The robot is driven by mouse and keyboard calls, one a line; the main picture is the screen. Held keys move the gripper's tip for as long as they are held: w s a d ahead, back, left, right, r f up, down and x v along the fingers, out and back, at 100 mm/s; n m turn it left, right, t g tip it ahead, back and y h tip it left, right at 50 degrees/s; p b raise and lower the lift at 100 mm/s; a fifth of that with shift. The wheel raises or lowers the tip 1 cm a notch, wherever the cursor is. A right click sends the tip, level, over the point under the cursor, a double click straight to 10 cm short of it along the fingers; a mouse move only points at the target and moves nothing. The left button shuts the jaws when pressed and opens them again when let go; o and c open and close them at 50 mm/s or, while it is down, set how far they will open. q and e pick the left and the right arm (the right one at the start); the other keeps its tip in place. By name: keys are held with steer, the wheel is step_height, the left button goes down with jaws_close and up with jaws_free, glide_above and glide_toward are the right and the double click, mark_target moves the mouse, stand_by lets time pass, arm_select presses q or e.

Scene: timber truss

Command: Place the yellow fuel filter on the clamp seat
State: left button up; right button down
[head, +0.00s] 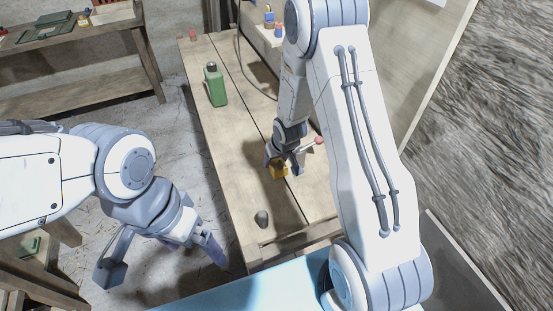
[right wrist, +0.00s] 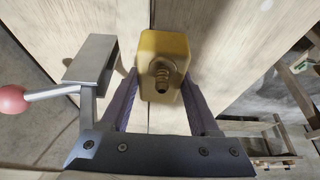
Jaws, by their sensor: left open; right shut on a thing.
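The yellow fuel filter (head: 279,172) is a block with a brass-coloured threaded fitting. In the right wrist view the filter (right wrist: 164,45) sits between the two fingers of my right gripper (right wrist: 160,100), which is shut on it. In the head view my right gripper (head: 284,165) is over the wooden bench. A grey metal clamp (right wrist: 92,62) with a red ball lever stands just left of the filter in the right wrist view; its red ball (head: 318,140) shows in the head view. My left gripper (head: 160,258) is open and empty, left of the bench.
On the wooden bench (head: 235,140) stand a green bottle (head: 216,86) and a small dark cylinder (head: 262,218). Small blue and red items (head: 269,17) stand at the back. A pale blue surface (head: 255,291) lies in front. Shelving (head: 80,32) is at the far left.

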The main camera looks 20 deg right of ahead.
steer(key=shift+f, duration=0.3)
steer(key=shift+c, duration=2.1)
jaws_free()
